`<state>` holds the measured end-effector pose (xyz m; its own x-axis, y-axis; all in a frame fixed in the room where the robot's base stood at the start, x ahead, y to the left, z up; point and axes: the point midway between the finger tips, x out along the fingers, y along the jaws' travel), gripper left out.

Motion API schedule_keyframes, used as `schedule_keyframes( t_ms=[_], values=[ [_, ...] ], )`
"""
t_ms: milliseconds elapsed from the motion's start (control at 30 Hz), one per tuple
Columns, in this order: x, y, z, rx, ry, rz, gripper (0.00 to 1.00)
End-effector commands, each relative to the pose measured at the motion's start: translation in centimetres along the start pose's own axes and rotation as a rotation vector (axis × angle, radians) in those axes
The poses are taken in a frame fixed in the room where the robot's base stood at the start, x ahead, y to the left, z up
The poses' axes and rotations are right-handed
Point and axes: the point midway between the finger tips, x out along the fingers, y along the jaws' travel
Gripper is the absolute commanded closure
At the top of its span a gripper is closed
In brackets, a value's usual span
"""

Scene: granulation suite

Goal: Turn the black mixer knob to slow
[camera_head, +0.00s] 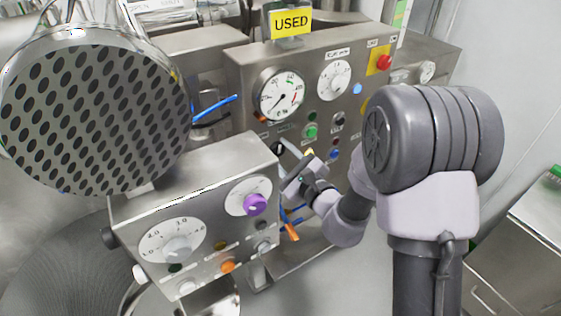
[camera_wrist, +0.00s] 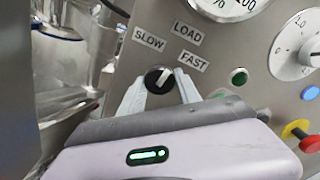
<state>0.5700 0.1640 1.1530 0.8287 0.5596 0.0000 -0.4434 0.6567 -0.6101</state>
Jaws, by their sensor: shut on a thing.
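The black mixer knob (camera_wrist: 158,80) sits on the grey panel in the wrist view, with a white pointer mark angled to the upper right, roughly between the LOAD (camera_wrist: 188,32) and FAST (camera_wrist: 193,62) labels. The SLOW label (camera_wrist: 150,40) is above it, slightly left. My gripper (camera_wrist: 161,90) has one pale finger on each side of the knob and is shut on it.
A nearer control box (camera_head: 205,180) with a purple knob (camera_head: 254,204) stands left of my gripper. The rear panel (camera_head: 245,70) carries dials, a green button (camera_head: 310,132) and a red emergency stop (camera_head: 383,62). A perforated round metal part (camera_head: 95,115) fills the upper left.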

Motion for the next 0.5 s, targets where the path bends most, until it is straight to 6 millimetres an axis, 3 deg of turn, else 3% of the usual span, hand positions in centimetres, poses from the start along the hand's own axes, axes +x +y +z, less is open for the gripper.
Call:
schedule_keyframes(
  t_ms=[500],
  values=[
    [-0.02,0.25,-0.44,-0.485,-0.001,-0.002,1.00]
  ],
)
